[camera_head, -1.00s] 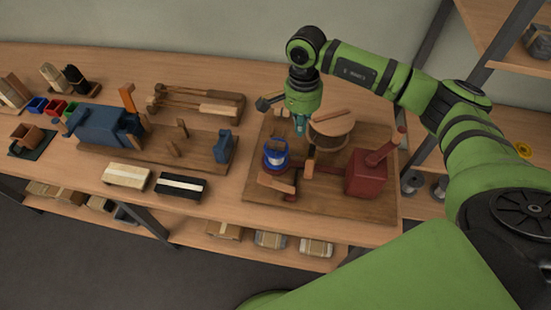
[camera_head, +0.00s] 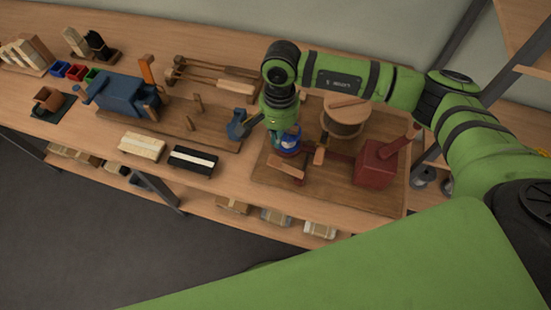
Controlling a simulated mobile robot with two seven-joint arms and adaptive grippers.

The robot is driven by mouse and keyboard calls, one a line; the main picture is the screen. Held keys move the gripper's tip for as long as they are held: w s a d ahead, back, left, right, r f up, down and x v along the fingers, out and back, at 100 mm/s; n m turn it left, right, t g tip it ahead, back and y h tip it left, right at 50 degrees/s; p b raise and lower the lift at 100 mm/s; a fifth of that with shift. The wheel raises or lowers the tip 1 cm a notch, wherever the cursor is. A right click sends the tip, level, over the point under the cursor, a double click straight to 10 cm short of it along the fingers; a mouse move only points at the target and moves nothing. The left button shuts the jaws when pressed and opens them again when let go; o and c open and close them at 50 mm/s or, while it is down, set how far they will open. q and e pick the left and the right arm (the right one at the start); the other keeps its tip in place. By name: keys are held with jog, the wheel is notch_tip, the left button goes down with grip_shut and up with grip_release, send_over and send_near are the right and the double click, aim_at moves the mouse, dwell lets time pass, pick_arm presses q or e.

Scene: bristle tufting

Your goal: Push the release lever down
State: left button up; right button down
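My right gripper (camera_head: 287,136) points down over the blue and white cup-like part (camera_head: 291,147) on the right-hand board and hides part of it. Whether it touches the part, and whether its fingers are open, I cannot tell. Which part is the release lever is not certain from this view. An upright orange lever (camera_head: 147,70) stands on the blue machine (camera_head: 122,95) at the left. A flat wooden paddle (camera_head: 287,167) lies just in front of the cup-like part. A red box (camera_head: 376,164) with a slanted red handle (camera_head: 404,139) stands to its right. My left gripper is out of view.
A round wooden drum (camera_head: 345,118) stands behind the cup-like part. A blue block (camera_head: 237,127) is close to the left of my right gripper. Cream (camera_head: 143,146) and black (camera_head: 193,160) brushes lie along the bench's front edge. Small coloured bins (camera_head: 75,72) stand far left.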

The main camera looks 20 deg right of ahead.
aim_at(276, 159)
jog(key=shift+s+a+f+b, duration=0.15)
jog(key=shift+f+b, duration=0.4)
jog(key=shift+f, duration=1.05)
jog(key=shift+s+a+f+b, duration=0.1)
jog(key=shift+f+b, duration=0.45)
jog(key=shift+f, duration=1)
notch_tip(276, 159, down, 4)
jog(key=b, duration=0.4)
jog(key=shift+r, duration=0.3)
jog(key=shift+w+d+r+b, duration=0.2)
jog(key=shift+w+d+b, duration=0.3)
jog(key=shift+w+b, duration=0.1)
jog(key=shift+w+d+r+b, duration=0.2)
jog(key=shift+w+d+b, duration=0.25)
jog(key=shift+w, duration=0.15)
jog(key=shift+w+r, duration=0.1)
jog(key=shift+r, duration=0.05)
jog(key=shift+r, duration=0.15)
notch_tip(276, 159, up, 12)
jog(key=shift+w+d, duration=0.4)
jog(key=shift+w, duration=0.05)
